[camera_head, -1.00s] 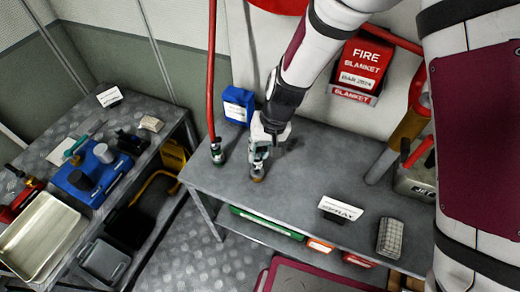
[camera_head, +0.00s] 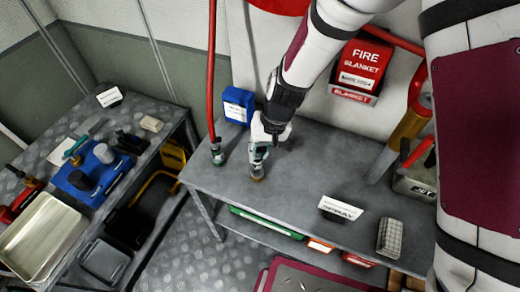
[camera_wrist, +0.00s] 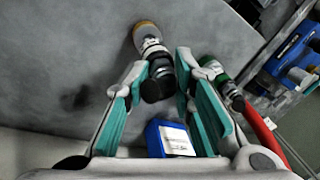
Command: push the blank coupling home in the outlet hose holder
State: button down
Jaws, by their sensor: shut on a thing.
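My gripper (camera_head: 257,155) is over the grey bench, pointing down. In the wrist view, my gripper (camera_wrist: 161,66) has its teal-padded fingers on either side of a dark-ended coupling with pale rings, which I take as the blank coupling (camera_wrist: 156,88). The fingertips are shut on it. Its far end meets a brass-coloured round piece (camera_wrist: 148,34) at the bench, likely the holder; this piece also shows below my gripper in the head view (camera_head: 257,174). Whether the coupling is fully seated cannot be told. A red hose (camera_head: 212,70) ends in a green-and-metal coupling (camera_head: 217,153) just left of my gripper.
A blue box (camera_head: 238,105) stands behind at the bench's back edge. A SPRAY sign (camera_head: 341,208) and a grey ribbed block (camera_head: 390,237) are to the right. A side table with a metal tray (camera_head: 42,238) is at left. The bench between is clear.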

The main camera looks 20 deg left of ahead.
jog(key=shift+d+b+x, duration=0.15)
jog(key=shift+b+x, duration=0.15)
jog(key=shift+x, duration=0.4)
jog(key=shift+d+b+x, duration=0.15)
jog(key=shift+b+x, duration=0.1)
jog(key=shift+x, duration=0.45)
jog(key=shift+f, duration=0.1)
jog(key=c, duration=1.3)
grip_release()
jog(key=v, duration=1.2)
